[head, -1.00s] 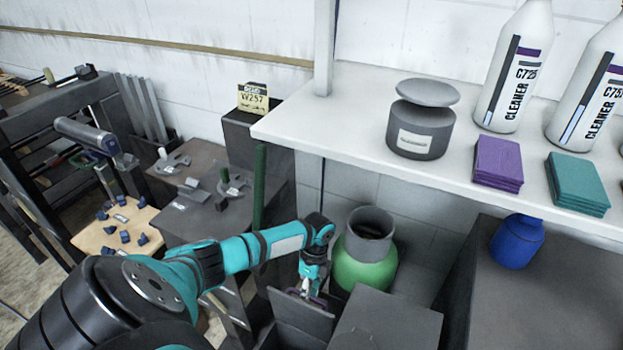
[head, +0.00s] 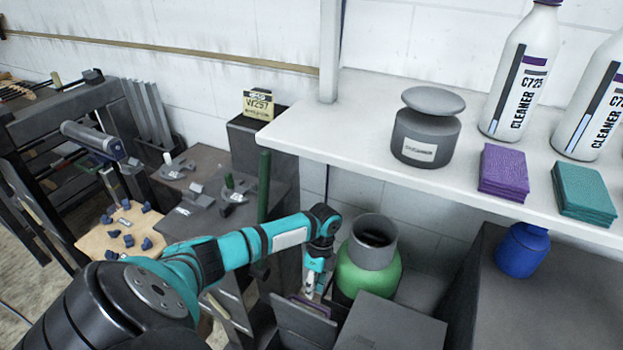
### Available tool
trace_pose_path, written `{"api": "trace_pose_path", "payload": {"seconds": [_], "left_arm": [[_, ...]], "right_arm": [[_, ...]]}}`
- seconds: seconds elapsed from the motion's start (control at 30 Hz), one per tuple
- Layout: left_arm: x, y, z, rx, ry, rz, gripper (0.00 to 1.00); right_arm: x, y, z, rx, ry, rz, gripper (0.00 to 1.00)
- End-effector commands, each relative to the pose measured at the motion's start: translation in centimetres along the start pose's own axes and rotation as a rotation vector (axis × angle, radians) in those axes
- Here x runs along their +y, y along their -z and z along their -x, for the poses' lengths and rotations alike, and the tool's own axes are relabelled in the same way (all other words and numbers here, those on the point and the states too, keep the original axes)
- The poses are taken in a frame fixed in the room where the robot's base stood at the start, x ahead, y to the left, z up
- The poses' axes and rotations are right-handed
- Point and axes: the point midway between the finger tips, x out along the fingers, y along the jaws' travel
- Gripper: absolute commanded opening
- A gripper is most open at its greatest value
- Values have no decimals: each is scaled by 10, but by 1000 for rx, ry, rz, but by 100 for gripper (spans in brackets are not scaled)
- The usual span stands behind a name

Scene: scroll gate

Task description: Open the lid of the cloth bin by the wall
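A dark grey bin with a tilted, raised panel (head: 302,322) stands low at the bottom centre. The panel looks like its lid, and a purple edge (head: 312,305) shows behind it. A grey box with a flat top (head: 390,325) is just right of it; I cannot tell whether they are one bin. My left gripper (head: 313,284) points down just above and behind the panel's upper edge. Its fingers are small and partly hidden, so I cannot tell if they are open or touching anything. My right gripper is out of view.
A green container with a grey collar (head: 370,270) stands close right of my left gripper. A white shelf (head: 350,130) overhangs behind, holding a grey canister (head: 425,138), cleaner bottles and cloth stacks. A dark green post (head: 264,185) and workbench lie left.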

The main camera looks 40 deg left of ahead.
Motion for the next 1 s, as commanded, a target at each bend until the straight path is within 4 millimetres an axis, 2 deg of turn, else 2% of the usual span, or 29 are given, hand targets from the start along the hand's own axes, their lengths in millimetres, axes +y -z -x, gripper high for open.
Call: {"api": "trace_pose_path", "payload": {"seconds": [0.03, 0.2, 0.4, 1.0], "left_arm": [[-1, -1, 13, 0, 5, 0, 23], [0, 0, 46, 0, 3, -1, 23], [0, 0, 69, 0, 1, 1, 23], [0, 0, 73, 0, -1, 1, 23]], "right_arm": [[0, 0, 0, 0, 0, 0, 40], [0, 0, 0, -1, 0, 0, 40], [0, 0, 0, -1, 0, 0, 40], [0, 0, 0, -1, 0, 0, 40]]}}
